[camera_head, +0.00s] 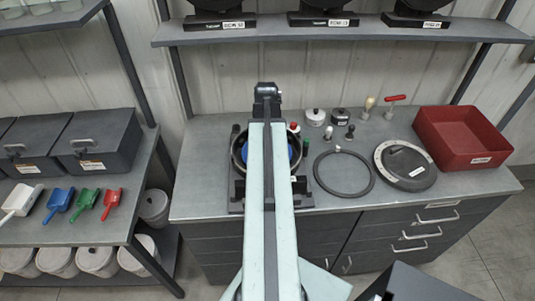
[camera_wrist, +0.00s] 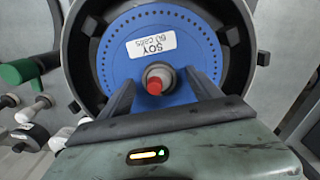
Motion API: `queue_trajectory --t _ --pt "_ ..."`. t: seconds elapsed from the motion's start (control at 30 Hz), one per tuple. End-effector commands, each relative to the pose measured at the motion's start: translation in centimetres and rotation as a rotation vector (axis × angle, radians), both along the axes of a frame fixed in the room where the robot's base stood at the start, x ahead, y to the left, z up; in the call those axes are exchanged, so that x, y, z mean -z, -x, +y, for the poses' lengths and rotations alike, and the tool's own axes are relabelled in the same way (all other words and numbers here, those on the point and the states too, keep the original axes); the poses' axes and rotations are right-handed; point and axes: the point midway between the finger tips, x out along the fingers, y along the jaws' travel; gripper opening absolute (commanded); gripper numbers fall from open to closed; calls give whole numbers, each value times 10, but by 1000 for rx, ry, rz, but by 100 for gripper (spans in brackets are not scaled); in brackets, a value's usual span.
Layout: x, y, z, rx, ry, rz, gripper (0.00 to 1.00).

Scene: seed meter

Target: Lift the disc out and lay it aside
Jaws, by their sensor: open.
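The blue disc (camera_wrist: 183,88), with a white label reading "SOY 60 cells" and a ring of small holes, sits inside the dark round housing of the seed meter (camera_wrist: 246,30). In the head view the disc (camera_head: 283,156) shows only partly, because my arm covers the middle of the meter (camera_head: 303,186). My gripper (camera_wrist: 165,88) is open over the disc, with its fingers on either side of the central hub (camera_wrist: 158,78), which has a red tip. I cannot tell whether the fingers touch the disc.
Right of the meter lie a black ring (camera_head: 344,190), a round grey cover (camera_head: 405,166) and a red bin (camera_head: 462,138). Several small knobs and tools stand behind them on the bench (camera_head: 440,198). A shelf (camera_head: 345,36) runs above the back.

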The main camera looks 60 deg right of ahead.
Motion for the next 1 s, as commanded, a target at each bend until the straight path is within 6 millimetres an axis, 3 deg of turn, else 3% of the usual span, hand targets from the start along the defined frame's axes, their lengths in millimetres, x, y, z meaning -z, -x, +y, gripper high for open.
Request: queue_trajectory --t 0.03,0.23,0.57,0.77,1.0 --pt "0 0 0 0 0 0 64" --pt "-1 0 0 0 0 0 9" --pt "-7 0 0 -1 0 0 8" --pt "-37 0 0 -1 0 0 8" --pt "-90 0 0 -1 0 0 8"
